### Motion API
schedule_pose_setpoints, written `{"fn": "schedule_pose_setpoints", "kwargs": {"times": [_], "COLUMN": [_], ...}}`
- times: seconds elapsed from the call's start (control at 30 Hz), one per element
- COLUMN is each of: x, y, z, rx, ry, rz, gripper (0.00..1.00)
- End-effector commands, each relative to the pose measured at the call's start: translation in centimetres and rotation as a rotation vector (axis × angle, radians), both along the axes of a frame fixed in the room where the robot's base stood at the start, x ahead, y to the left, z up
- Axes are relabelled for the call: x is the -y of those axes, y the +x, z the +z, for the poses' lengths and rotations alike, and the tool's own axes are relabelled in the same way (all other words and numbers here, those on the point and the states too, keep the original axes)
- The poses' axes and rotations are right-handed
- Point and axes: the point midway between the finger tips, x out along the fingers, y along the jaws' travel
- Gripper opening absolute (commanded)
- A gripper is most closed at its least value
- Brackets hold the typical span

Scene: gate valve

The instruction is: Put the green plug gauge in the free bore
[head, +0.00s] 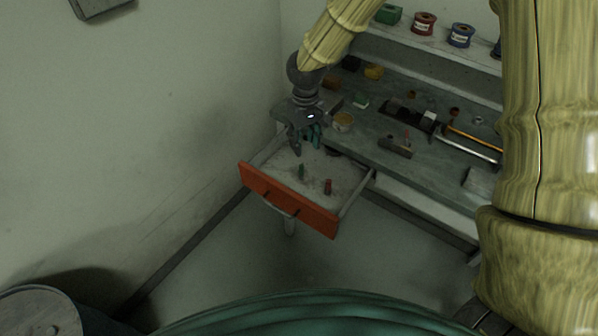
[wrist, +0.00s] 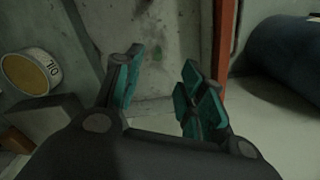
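A small green plug gauge (head: 301,171) stands in the open drawer (head: 342,166), left of a small red piece (head: 327,186). My gripper (head: 305,146) is over the back left part of the drawer, behind the green gauge in the head view and apart from it. In the wrist view my gripper (wrist: 157,90) has its teal-padded fingers spread, with nothing held between them. I cannot tell which opening is the free bore.
The drawer's red front (head: 287,201) juts out from the grey workbench (head: 440,165). A tin (head: 343,121) stands on the bench beside my gripper; its OIL label shows in the wrist view (wrist: 30,72). Tools and a metal rod (head: 470,145) lie farther right. Spools (head: 424,23) stand on a shelf behind.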

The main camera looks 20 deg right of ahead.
Motion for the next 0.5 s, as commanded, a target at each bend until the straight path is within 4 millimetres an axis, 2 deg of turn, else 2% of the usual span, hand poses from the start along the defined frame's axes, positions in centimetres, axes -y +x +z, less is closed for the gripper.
{"fn": "schedule_pose_setpoints", "kwargs": {"times": [0.03,0.27,0.5], "x": [0.0,0.4,0.5], "y": [0.0,-0.1,-0.2], "z": [-1.2,-2.2,-4.7], "rx": [0.0,-0.001,-0.003], "ry": [0.0,-0.001,-0.001], "rz": [-0.001,-0.006,-0.008], "gripper": [0.4,0.4,0.4]}}
